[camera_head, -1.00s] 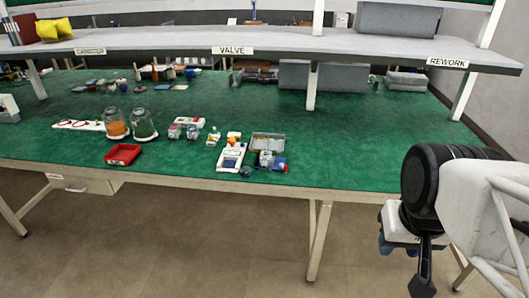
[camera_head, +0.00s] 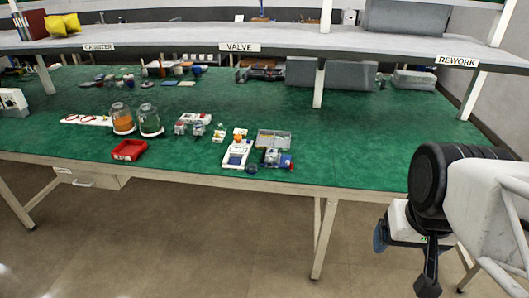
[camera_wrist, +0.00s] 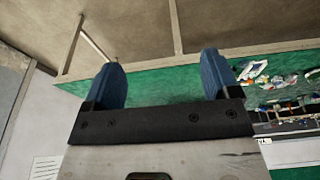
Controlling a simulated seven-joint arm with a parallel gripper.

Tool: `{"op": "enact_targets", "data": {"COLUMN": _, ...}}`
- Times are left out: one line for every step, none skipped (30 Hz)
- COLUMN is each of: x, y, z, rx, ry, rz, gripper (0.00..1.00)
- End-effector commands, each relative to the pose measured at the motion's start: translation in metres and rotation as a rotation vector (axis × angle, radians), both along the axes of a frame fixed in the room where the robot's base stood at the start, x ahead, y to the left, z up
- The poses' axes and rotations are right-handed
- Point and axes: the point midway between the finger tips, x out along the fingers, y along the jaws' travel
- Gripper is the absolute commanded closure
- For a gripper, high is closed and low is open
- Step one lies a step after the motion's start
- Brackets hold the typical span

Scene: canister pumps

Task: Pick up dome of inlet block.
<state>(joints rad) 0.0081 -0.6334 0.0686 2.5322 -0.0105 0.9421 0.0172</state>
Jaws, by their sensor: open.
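I cannot tell for sure which piece is the dome of the inlet block. Two clear glass domes or jars stand on the left of the green bench, one with orange inside (camera_head: 123,120) and one beside it (camera_head: 149,121). A small dark rounded piece (camera_head: 251,169) lies near the front edge, between a white-and-blue device (camera_head: 237,153) and a small block with blue and red parts (camera_head: 277,158). My gripper (camera_wrist: 162,80) is open and empty, its blue fingers spread. In the head view it hangs at the right (camera_head: 380,236), off the bench's front edge, far from these parts.
A red tray (camera_head: 129,150) sits at the front left, and a grey bin (camera_head: 274,136) stands behind the small block. A labelled shelf (camera_head: 200,45) with posts spans the bench. The right part of the green bench top (camera_head: 385,140) is clear.

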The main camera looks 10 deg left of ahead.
Motion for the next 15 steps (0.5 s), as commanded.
{"op": "enact_targets", "data": {"x": 0.0, "y": 0.0, "z": 0.0, "rx": 0.0, "ry": 0.0, "rz": 0.0, "gripper": 0.18}}
{"op": "enact_targets", "data": {"x": 0.0, "y": 0.0, "z": 0.0, "rx": 0.0, "ry": 0.0, "rz": 0.0, "gripper": 0.18}}
{"op": "enact_targets", "data": {"x": 0.0, "y": 0.0, "z": 0.0, "rx": 0.0, "ry": 0.0, "rz": 0.0, "gripper": 0.18}}
{"op": "enact_targets", "data": {"x": 0.0, "y": 0.0, "z": 0.0, "rx": 0.0, "ry": 0.0, "rz": 0.0, "gripper": 0.18}}
{"op": "enact_targets", "data": {"x": 0.001, "y": 0.0, "z": 0.0, "rx": 0.0, "ry": 0.0, "rz": 0.001, "gripper": 0.18}}
{"op": "enact_targets", "data": {"x": 0.001, "y": 0.0, "z": 0.001, "rx": -0.001, "ry": 0.001, "rz": 0.003, "gripper": 0.18}}
{"op": "enact_targets", "data": {"x": 0.002, "y": 0.0, "z": 0.001, "rx": -0.001, "ry": 0.001, "rz": 0.005, "gripper": 0.18}}
{"op": "enact_targets", "data": {"x": 0.004, "y": 0.001, "z": 0.002, "rx": -0.001, "ry": 0.001, "rz": 0.007, "gripper": 0.18}}
{"op": "enact_targets", "data": {"x": 0.006, "y": 0.001, "z": 0.003, "rx": -0.002, "ry": 0.002, "rz": 0.012, "gripper": 0.18}}
{"op": "enact_targets", "data": {"x": 0.009, "y": 0.002, "z": 0.003, "rx": -0.003, "ry": 0.003, "rz": 0.017, "gripper": 0.18}}
{"op": "enact_targets", "data": {"x": 0.012, "y": 0.002, "z": 0.004, "rx": -0.003, "ry": 0.004, "rz": 0.023, "gripper": 0.18}}
{"op": "enact_targets", "data": {"x": 0.016, "y": 0.003, "z": 0.006, "rx": -0.005, "ry": 0.006, "rz": 0.033, "gripper": 0.18}}
{"op": "enact_targets", "data": {"x": 0.02, "y": 0.004, "z": 0.007, "rx": -0.007, "ry": 0.008, "rz": 0.042, "gripper": 0.18}}
{"op": "enact_targets", "data": {"x": 0.024, "y": 0.005, "z": 0.008, "rx": -0.008, "ry": 0.01, "rz": 0.05, "gripper": 0.18}}
{"op": "enact_targets", "data": {"x": 0.031, "y": 0.007, "z": 0.011, "rx": -0.01, "ry": 0.012, "rz": 0.063, "gripper": 0.18}}
